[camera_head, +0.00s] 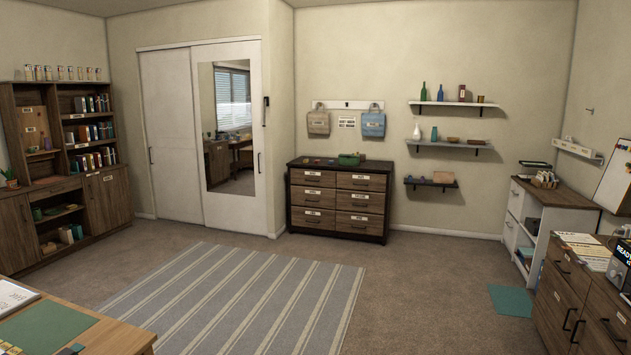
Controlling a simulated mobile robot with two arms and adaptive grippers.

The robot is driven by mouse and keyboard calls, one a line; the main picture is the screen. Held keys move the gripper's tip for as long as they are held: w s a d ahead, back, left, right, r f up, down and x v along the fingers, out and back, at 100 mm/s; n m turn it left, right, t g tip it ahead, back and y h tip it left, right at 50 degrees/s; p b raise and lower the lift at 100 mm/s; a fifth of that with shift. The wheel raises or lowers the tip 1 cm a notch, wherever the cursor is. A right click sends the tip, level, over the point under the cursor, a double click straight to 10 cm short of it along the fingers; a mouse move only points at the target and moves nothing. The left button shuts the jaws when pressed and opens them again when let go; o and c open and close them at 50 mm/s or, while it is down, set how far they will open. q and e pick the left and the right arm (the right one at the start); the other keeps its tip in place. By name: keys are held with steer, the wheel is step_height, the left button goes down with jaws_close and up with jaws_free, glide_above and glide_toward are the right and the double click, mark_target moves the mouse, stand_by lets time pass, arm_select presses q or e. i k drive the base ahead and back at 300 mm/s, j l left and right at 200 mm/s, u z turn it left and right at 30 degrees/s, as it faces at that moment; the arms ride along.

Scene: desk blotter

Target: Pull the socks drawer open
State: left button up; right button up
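A dark wooden dresser (338,232) stands against the back wall, across the room. It has drawers in two columns of three, each with a small white label and a dark handle. The labels are too small to read, so I cannot tell which is the socks drawer. All the drawer fronts, such as the top left one (305,178) and the top right one (370,183), look flush and closed. Neither of my grippers shows in this view.
A striped rug (262,300) and bare carpet (420,290) leave open floor before the dresser. A desk corner (120,338) is at lower left, a wooden cabinet (560,290) at right. A green box (349,159) sits on the dresser. A mirrored sliding door (246,215) is left of it.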

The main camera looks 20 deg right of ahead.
mark_target(302, 176)
steer(key=i+l+z, duration=0.2)
steer(key=i, duration=0.2)
steer(key=i+l+z, duration=0.1)
steer(key=i+z, duration=0.15)
steer(key=i, duration=0.15)
steer(key=i+z, duration=0.3)
steer(key=i, duration=4.2)
